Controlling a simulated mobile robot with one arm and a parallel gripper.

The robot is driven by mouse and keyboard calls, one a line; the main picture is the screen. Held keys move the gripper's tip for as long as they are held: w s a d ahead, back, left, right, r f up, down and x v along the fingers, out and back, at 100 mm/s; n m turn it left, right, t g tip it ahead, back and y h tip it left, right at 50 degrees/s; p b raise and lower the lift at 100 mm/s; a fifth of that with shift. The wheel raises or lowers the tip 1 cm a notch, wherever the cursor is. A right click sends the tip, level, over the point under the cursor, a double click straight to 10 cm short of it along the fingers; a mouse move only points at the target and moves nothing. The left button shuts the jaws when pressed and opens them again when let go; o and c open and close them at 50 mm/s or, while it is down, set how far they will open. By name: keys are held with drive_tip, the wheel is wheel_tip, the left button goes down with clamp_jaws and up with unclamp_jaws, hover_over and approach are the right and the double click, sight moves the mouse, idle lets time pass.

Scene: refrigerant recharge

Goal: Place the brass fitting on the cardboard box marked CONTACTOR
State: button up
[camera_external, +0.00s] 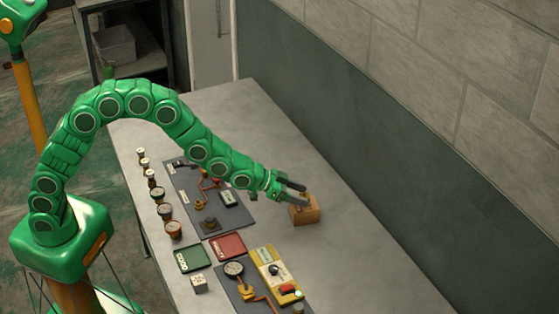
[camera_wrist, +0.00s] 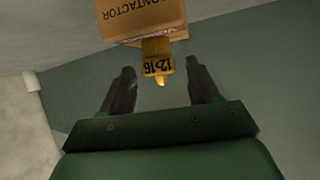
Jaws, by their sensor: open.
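The cardboard box (camera_external: 306,213) stands on the table near the wall, just beyond my gripper. In the wrist view the box (camera_wrist: 150,20) shows upside down with the word CONTACTOR readable. The brass fitting (camera_wrist: 157,58), with a black-on-yellow label reading 12/16, is against the box's top edge and appears to rest on it. My gripper (camera_wrist: 160,68) is open, with one dark finger on each side of the fitting and a gap to both. In the external view my gripper (camera_external: 298,193) is at the box's top and partly hides the fitting.
Dark mats with gauges and brass parts lie left of the box. Green (camera_external: 192,258) and red (camera_external: 228,246) trays, a white cube (camera_external: 199,284) and a yellow device (camera_external: 274,270) sit nearer. Several small round jars line the left edge. The table right of the box is clear up to the wall.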

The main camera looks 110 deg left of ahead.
drive_tip(key=shift+r, duration=0.2)
drive_tip(key=v, duration=1.2)
drive_tip(key=s+d+r+m+g+h, duration=0.1)
drive_tip(key=s+d+r+g+h, duration=0.15)
drive_tip(key=s+d, duration=0.75)
drive_tip(key=s+d+r+m+g+h, duration=0.15)
drive_tip(key=s+d+g, duration=0.25)
drive_tip(key=s+d, duration=0.55)
drive_tip(key=s+d+r+g, duration=0.1)
drive_tip(key=s+d, duration=0.3)
drive_tip(key=s, duration=0.5)
drive_tip(key=s+d+r+m+g, duration=0.1)
drive_tip(key=s+d+g, duration=0.2)
drive_tip(key=s, duration=0.5)
drive_tip(key=s+d+r+m+g, duration=0.1)
drive_tip(key=s+d+r+g, duration=0.1)
drive_tip(key=s+d, duration=0.4)
drive_tip(key=s, duration=0.3)
drive_tip(key=shift+s+g+h, duration=0.3)
drive_tip(key=shift+g, duration=0.05)
